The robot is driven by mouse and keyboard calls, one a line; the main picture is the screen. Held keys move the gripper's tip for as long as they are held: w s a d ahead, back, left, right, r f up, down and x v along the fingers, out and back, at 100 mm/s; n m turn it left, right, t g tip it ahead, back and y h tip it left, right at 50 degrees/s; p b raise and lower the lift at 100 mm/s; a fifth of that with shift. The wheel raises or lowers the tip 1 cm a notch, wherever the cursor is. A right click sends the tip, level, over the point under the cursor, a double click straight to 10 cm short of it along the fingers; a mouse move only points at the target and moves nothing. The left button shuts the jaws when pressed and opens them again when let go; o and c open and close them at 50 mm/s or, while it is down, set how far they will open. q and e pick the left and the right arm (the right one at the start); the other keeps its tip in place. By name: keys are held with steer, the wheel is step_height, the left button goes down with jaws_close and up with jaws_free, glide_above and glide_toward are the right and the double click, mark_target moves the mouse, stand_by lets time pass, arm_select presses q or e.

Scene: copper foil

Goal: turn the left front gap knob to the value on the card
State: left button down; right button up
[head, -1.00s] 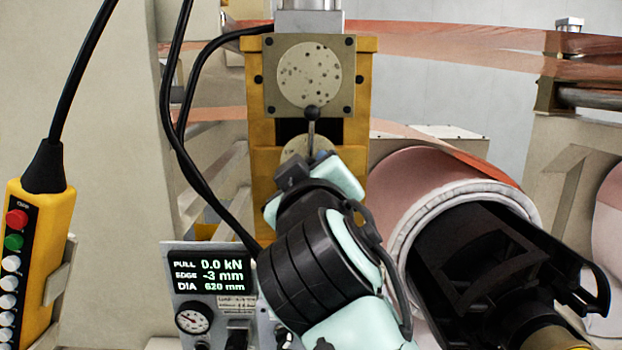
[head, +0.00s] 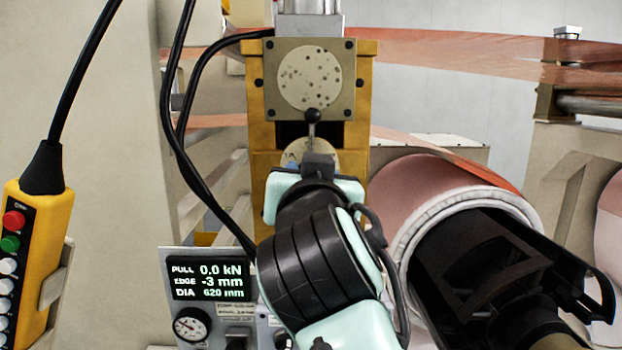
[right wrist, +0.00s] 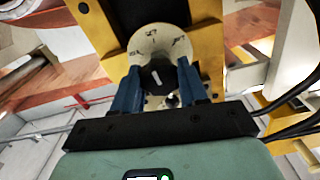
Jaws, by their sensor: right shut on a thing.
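The gap knob (right wrist: 157,77) is dark with a white pointer line. It sits on a pale round dial (right wrist: 160,42) with dark scale marks, too small to read surely. The dial also shows in the head view (head: 310,152), partly behind my gripper. My right gripper (right wrist: 155,85) has its two blue fingers on either side of the knob, shut on it. In the head view my right gripper (head: 318,163) is in front of the yellow stand, and the knob is hidden. No value card is recognisable. My left gripper is not in view.
The yellow stand (head: 262,130) carries a speckled round plate (head: 309,78) and a ball-ended lever (head: 312,118) just above my gripper. Black cables hang at left. A display panel (head: 208,282) reads 0.0 kN, -3 mm, 620 mm. A copper coil (head: 425,190) stands at right.

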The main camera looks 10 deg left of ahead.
steer(key=shift+m, duration=0.3)
stand_by(0.4)
steer(key=o, duration=1)
steer(key=shift+o, duration=0.2)
steer(key=shift+d, duration=0.1)
